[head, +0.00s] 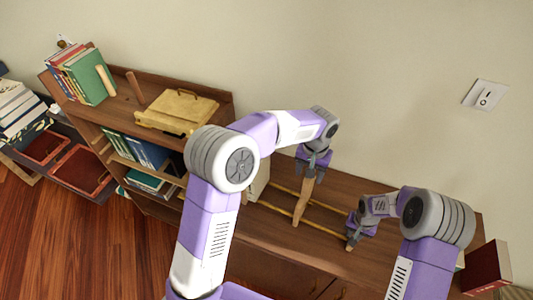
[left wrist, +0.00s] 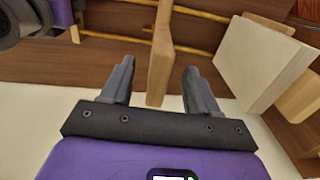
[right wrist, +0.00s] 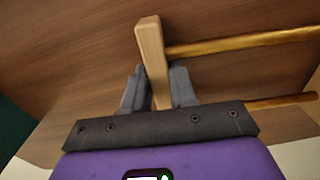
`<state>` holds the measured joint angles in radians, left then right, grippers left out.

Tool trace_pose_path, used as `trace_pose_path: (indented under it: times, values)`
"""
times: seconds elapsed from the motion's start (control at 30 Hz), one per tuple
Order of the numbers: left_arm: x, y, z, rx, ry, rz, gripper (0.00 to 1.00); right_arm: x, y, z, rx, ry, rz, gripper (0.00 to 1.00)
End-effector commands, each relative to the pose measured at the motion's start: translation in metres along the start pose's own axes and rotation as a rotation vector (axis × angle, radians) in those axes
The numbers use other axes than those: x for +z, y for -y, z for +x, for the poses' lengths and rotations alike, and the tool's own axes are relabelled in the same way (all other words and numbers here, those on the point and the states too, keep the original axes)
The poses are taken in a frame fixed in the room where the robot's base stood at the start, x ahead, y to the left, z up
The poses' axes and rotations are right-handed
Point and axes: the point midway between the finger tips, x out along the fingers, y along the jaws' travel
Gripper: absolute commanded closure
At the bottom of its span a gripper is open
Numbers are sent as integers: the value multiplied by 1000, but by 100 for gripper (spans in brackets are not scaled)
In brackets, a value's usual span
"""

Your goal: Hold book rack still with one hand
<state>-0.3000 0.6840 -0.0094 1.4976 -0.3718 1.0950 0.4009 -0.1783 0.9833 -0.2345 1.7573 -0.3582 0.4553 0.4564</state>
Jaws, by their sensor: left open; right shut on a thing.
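The book rack lies on the lower shelf top, with two golden rods (head: 325,228) joining wooden end pieces. My right gripper (head: 352,236) is shut on the right end piece (right wrist: 151,45); the fingers (right wrist: 157,72) sit on both its sides in the right wrist view. My left gripper (head: 311,172) is open, with its fingers on either side of another upright wooden piece (head: 303,203). In the left wrist view, this piece (left wrist: 161,50) stands between the open fingers (left wrist: 159,74), with visible gaps on both sides.
A taller bookcase (head: 210,76) at left carries books (head: 82,75) and a yellow wooden box (head: 178,111). A dark red book (head: 487,268) stands at far right. Bare shelf top lies around the rack.

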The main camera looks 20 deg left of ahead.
Motion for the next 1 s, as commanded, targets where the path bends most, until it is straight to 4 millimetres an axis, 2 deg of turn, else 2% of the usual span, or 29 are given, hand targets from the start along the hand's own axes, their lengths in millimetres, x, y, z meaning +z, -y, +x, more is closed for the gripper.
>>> trace_pose_path:
  times: [0.3,0.5,0.7,1.0]
  values:
    - [-1,-1,-66,2,-8,1,40,0,1,0,-2,-1,-2,100]
    - [0,-2,-99,2,-5,1,40,0,1,0,-2,-1,-1,100]
    - [0,-1,-112,2,-3,1,40,0,1,0,-2,-1,-1,100]
    - [0,-1,-112,1,-2,1,40,0,1,0,-1,-1,-1,100]
